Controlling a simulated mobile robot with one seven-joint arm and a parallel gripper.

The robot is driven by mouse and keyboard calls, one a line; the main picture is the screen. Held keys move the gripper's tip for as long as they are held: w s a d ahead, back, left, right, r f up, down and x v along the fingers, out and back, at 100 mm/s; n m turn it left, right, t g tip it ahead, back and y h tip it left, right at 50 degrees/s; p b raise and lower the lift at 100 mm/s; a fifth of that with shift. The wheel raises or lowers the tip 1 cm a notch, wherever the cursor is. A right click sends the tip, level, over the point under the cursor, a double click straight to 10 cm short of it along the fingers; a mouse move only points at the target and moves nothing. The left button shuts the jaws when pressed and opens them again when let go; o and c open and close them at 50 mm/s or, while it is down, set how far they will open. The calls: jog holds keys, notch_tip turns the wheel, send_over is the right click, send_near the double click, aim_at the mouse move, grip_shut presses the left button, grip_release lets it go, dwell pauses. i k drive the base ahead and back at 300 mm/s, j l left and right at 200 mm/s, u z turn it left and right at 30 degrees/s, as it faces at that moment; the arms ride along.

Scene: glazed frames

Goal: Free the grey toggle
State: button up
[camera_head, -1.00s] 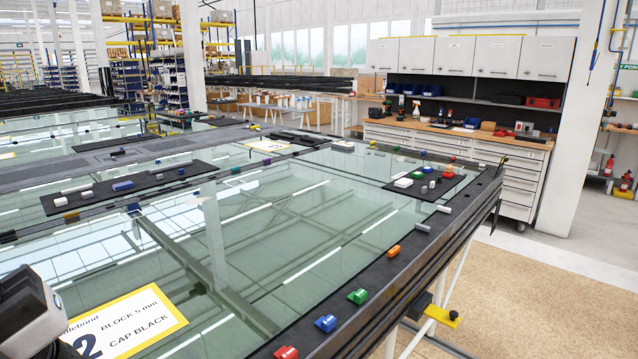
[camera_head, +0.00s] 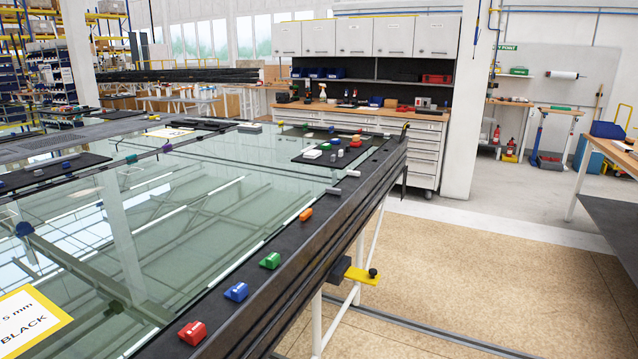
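Several small toggle-like pieces sit along the dark edge of the glazed frame (camera_head: 375,170). Small grey and white pieces also sit on the black pad (camera_head: 308,159) on the glass. I cannot tell which of these is the grey toggle, or what holds it. My gripper is not in view.
Red (camera_head: 192,333), blue (camera_head: 236,291), green (camera_head: 270,260) and orange (camera_head: 306,214) pieces line the near edge. A yellow-handled clamp (camera_head: 361,275) juts out from the frame's side. The floor (camera_head: 470,270) to the right is clear, up to a workbench (camera_head: 608,160).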

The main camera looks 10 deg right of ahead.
aim_at(328, 189)
jog(key=i+l, duration=0.3)
jog(key=i, duration=0.15)
jog(key=i+l+z, duration=0.1)
jog(key=i+l, duration=0.2)
jog(key=i, duration=0.15)
